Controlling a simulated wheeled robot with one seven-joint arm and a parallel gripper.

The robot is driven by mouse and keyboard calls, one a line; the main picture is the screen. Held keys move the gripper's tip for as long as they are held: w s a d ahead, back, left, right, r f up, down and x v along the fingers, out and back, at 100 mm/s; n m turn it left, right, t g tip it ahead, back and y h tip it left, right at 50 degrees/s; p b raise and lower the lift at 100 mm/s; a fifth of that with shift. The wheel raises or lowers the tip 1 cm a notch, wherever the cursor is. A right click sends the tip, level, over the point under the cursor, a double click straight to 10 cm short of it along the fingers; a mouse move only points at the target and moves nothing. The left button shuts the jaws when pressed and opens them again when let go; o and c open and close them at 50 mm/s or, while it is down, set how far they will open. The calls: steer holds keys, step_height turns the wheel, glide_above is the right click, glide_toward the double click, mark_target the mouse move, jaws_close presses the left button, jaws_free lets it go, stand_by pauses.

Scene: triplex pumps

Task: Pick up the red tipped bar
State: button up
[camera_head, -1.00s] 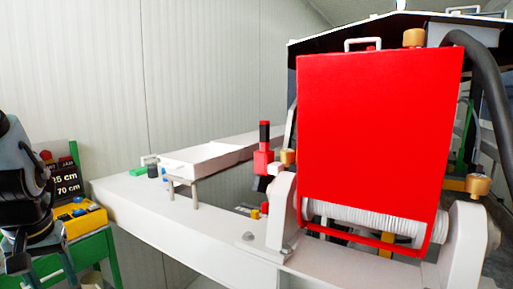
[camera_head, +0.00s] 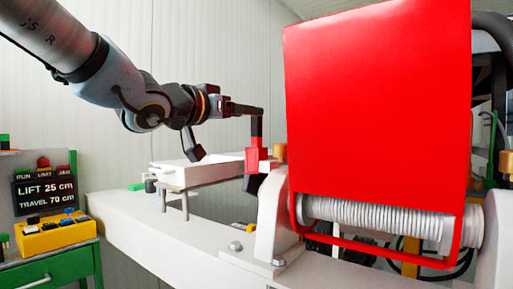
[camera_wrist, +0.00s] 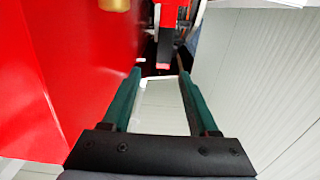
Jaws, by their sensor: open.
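The bar is an upright piece with a black upper part and a red block (camera_head: 255,159) lower down. It stands beside the left edge of the big red panel in the head view. My gripper (camera_head: 255,109) reaches in from the left, with its fingertips at the bar's black top. In the wrist view, my gripper (camera_wrist: 157,70) has its two green fingers apart. A red and black piece (camera_wrist: 166,22), seemingly the bar, shows just beyond and between the fingertips. Nothing is visibly gripped. I cannot tell whether the fingers touch it.
The large red panel (camera_head: 375,100) stands close to the right of the bar, above a white coiled drum (camera_head: 375,218). In the wrist view the red panel (camera_wrist: 60,75) lies close along the left finger. A white plate (camera_head: 190,172) on posts sits below my arm.

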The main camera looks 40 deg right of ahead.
steer(key=p+x, duration=0.2)
steer(key=x, duration=0.6)
steer(key=shift+w+d, duration=0.25)
steer(key=shift+w, duration=0.05)
steer(key=shift+f, duration=0.15)
jaws_close()
stand_by(1.0)
